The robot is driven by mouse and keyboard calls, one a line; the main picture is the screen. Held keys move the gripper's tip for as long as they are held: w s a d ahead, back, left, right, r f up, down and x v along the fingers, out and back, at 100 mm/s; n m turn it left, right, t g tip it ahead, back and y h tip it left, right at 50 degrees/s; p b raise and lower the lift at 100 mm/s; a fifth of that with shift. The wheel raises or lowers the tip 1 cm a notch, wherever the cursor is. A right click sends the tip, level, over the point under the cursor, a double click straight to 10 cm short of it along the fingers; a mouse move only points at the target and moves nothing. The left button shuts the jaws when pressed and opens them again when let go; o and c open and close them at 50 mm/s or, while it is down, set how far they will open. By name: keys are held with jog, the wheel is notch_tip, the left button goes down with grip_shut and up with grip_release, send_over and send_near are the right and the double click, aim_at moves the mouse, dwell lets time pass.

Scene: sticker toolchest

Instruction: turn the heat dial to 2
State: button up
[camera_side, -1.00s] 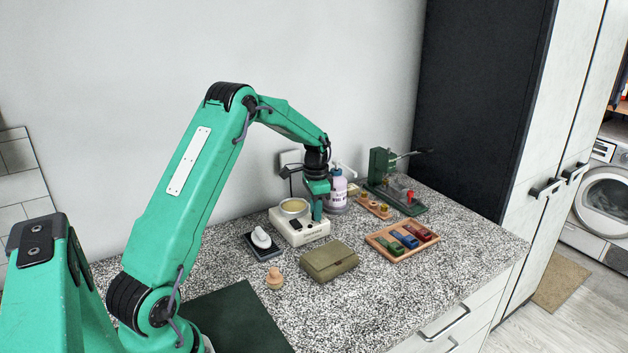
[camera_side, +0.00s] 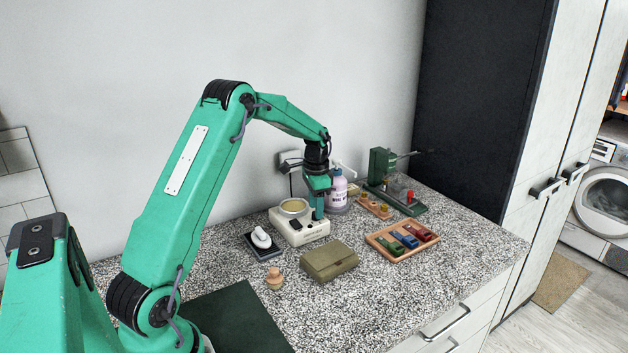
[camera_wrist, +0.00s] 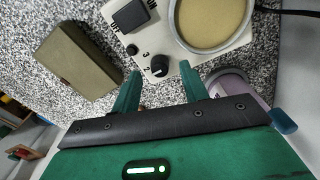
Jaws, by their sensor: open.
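The cream heater unit (camera_side: 300,237) stands on the counter. Its round pale plate (camera_side: 293,207) and black switch (camera_side: 294,225) show. In the wrist view, the black heat dial (camera_wrist: 159,66) sits on the cream face (camera_wrist: 185,68), with printed numbers 2 and 3 beside it. My gripper (camera_wrist: 160,70) is open and empty, with one finger on each side of the dial. I cannot tell whether either finger touches it. In the side view, my gripper (camera_side: 318,212) is low over the heater's right part and hides the dial.
A purple-white bottle (camera_side: 338,193) stands close behind my gripper. An olive box (camera_side: 329,261) lies in front of the heater. A tray rim (camera_side: 398,256) surrounds small coloured blocks at right. A green press (camera_side: 382,165) stands at the back.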

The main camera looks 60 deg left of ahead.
notch_tip(320, 180, up, 6)
jog(key=shift+r, duration=0.25)
dwell(0.5)
jog(key=shift+d+r, duration=0.2)
jog(key=shift+d, duration=0.05)
jog(key=s+d+r+n+t, duration=0.1)
jog(key=s+d+r, duration=0.45)
jog(key=d, duration=0.25)
jog(key=s+d+r+t, duration=0.2)
jog(key=s+d+r, duration=0.2)
jog(key=d+r, duration=0.35)
jog(key=s+d+f+n+t, duration=0.1)
jog(key=s+d, duration=0.4)
jog(key=s, duration=0.2)
jog(key=s+d+f+n+t, duration=0.1)
jog(key=s+d, duration=0.4)
jog(key=s, duration=0.3)
jog(key=shift+s+f+t, duration=0.15)
jog(key=shift+s+t, duration=0.15)
